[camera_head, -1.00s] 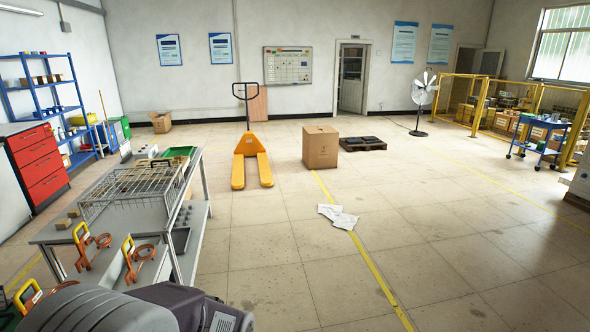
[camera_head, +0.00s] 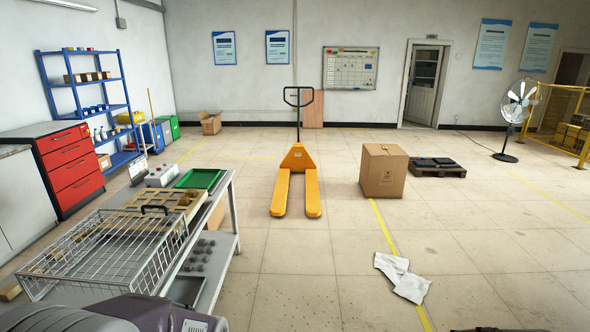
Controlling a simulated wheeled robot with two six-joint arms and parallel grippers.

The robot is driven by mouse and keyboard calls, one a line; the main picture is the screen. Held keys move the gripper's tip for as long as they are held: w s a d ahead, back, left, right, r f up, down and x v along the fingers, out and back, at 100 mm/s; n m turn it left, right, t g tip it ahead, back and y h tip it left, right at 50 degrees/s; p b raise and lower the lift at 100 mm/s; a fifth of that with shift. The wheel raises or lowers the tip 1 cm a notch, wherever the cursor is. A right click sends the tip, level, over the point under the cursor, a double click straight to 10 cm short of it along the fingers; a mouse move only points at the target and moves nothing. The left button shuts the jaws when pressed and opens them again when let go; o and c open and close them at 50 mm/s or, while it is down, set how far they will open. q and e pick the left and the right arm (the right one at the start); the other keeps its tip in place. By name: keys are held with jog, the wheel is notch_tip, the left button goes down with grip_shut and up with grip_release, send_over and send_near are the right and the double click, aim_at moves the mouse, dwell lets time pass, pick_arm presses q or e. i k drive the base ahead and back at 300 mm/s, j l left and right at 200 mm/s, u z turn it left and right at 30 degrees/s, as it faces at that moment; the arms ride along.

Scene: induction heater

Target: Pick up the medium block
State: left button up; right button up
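A steel workbench (camera_head: 222,204) stands at the left. A wooden board (camera_head: 135,215) lies on it, with small brass-coloured pieces near its right end, partly behind the wire basket. A small tan block (camera_head: 10,292) shows at the far left edge, beside the basket. I cannot tell which piece is the medium block. Neither of my grippers is in view; only dark parts of my own body show along the bottom edge.
A wire basket (camera_head: 62,270) covers much of the bench's near part. A green tray (camera_head: 199,178) and a grey control box (camera_head: 162,175) stand at its far end.

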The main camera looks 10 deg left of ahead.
aim_at(183, 201)
jog(key=i+u, duration=0.1)
jog(key=i, duration=0.65)
jog(key=i+u, duration=0.15)
jog(key=i, duration=0.6)
jog(key=i+l+u, duration=0.1)
jog(key=i, duration=0.65)
jog(key=i+u, duration=0.4)
jog(key=i+l+u, duration=0.15)
jog(key=i+u, duration=0.25)
jog(key=i+l+u, duration=0.2)
jog(key=u, duration=0.15)
jog(key=i+u, duration=0.2)
jog(key=u, duration=0.25)
jog(key=i+u, duration=0.15)
jog(key=u, duration=0.3)
jog(key=i+l+u, duration=0.15)
jog(key=u, duration=0.25)
jog(key=i+l+u, duration=0.15)
jog(key=u, duration=0.3)
jog(key=i+l+u, duration=0.15)
jog(key=u, duration=0.3)
jog(key=l, duration=0.1)
